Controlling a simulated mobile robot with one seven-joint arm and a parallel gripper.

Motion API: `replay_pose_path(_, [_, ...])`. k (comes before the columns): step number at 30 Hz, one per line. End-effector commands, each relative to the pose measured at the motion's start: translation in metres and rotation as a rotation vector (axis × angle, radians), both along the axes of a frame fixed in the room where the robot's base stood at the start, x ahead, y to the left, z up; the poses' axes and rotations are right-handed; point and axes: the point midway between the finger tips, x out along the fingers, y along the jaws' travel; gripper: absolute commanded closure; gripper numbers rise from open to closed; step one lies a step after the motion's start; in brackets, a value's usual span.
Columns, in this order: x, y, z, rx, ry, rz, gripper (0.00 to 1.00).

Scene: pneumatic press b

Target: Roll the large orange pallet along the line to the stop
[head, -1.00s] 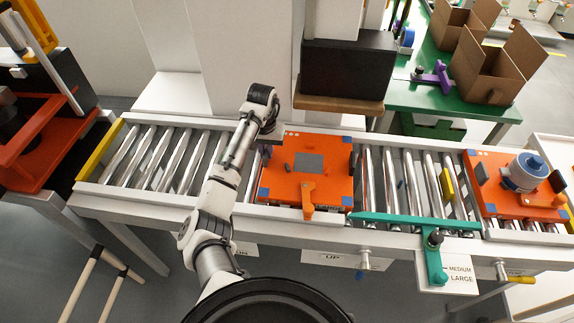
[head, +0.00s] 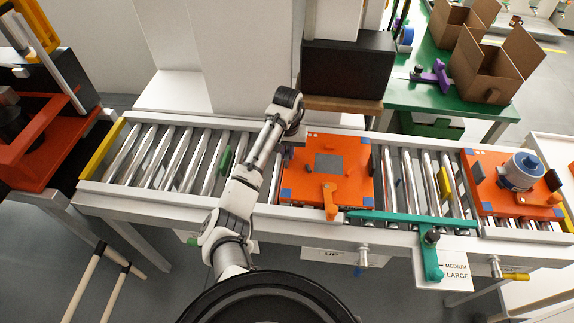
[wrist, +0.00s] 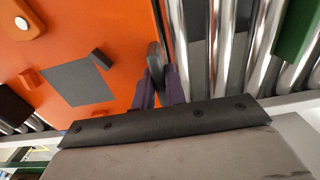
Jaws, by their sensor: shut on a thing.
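The orange pallet (head: 300,190) lies flat on the roller line near the middle in the head view. It has a grey square on top, blue corners and an orange lever at its front edge. It fills the upper left of the wrist view (wrist: 100,25). My gripper (wrist: 158,88), with purple fingers, is shut on a dark upright tab (wrist: 154,58) at the pallet's edge. In the head view my arm hides the fingers, at the pallet's left side. A yellow bar (head: 445,184) stands among the rollers to the right, with a gap of bare rollers between.
A second orange pallet (head: 485,205) carrying a blue-and-white part sits at the line's right end. A teal bar (head: 400,217) with a lever lies along the front rail, near a MEDIUM/LARGE sign (head: 455,271). A green piece (head: 225,159) stands among the left rollers.

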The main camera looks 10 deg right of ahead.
Motion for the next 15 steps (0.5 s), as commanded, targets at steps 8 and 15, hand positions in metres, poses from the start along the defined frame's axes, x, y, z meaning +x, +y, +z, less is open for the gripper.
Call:
replay_pose_path(8, [-0.005, -0.014, 0.0, -0.001, 0.0, 0.0, 1.0])
replay_pose_path(15, [-0.005, -0.015, 0.0, 0.0, 0.0, 0.0, 1.0])
